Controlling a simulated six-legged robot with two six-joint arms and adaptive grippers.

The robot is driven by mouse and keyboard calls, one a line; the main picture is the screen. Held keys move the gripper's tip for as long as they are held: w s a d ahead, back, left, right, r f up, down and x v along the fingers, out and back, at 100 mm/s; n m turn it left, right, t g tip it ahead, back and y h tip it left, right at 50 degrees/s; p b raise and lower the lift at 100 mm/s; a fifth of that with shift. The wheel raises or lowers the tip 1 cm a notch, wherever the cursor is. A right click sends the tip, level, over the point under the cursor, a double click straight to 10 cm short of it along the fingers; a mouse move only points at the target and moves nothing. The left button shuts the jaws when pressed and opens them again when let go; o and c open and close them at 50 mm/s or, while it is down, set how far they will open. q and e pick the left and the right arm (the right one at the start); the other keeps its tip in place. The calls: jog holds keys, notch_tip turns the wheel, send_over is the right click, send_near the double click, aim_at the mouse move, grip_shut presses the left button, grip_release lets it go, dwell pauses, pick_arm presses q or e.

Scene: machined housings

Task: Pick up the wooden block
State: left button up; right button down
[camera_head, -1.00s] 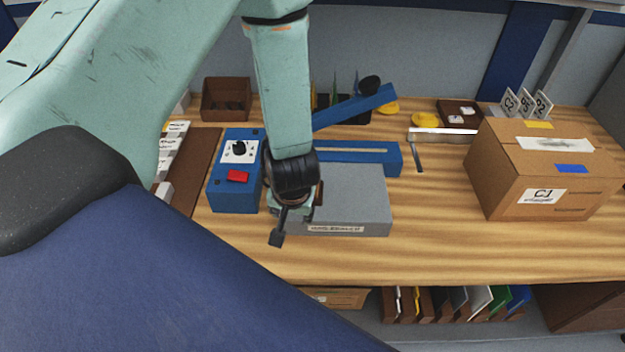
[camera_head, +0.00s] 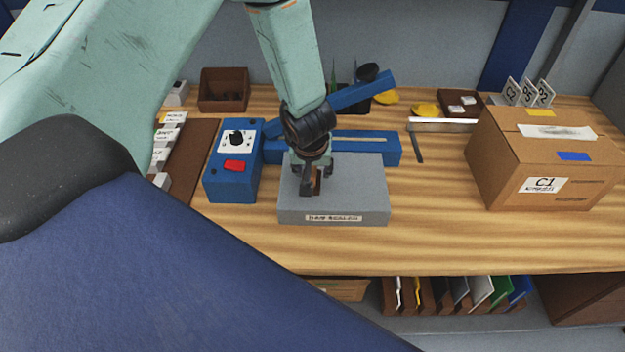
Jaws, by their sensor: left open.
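My left gripper (camera_head: 312,187) points down over the left part of a grey flat-topped box (camera_head: 360,185) with a label on its front. Its jaws are open. A small brown piece, which looks like the wooden block (camera_head: 317,183), shows at the fingers, mostly hidden by them. I cannot tell whether the fingers touch it. My right gripper is not in view.
A blue control box (camera_head: 232,185) with a black knob and red button stands just left of the grey box. A blue bar device (camera_head: 385,148) lies behind it. A cardboard box (camera_head: 545,165) stands at the right. The wooden table's front strip (camera_head: 430,245) is clear.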

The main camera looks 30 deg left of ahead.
pick_arm(q)
jog(key=shift+s+a+f, duration=0.1)
jog(key=shift+a, duration=0.2)
jog(key=shift+w+d, duration=0.2)
jog(key=c, duration=0.6)
jog(key=shift+s+a, duration=0.1)
jog(key=shift+a, duration=0.05)
grip_shut()
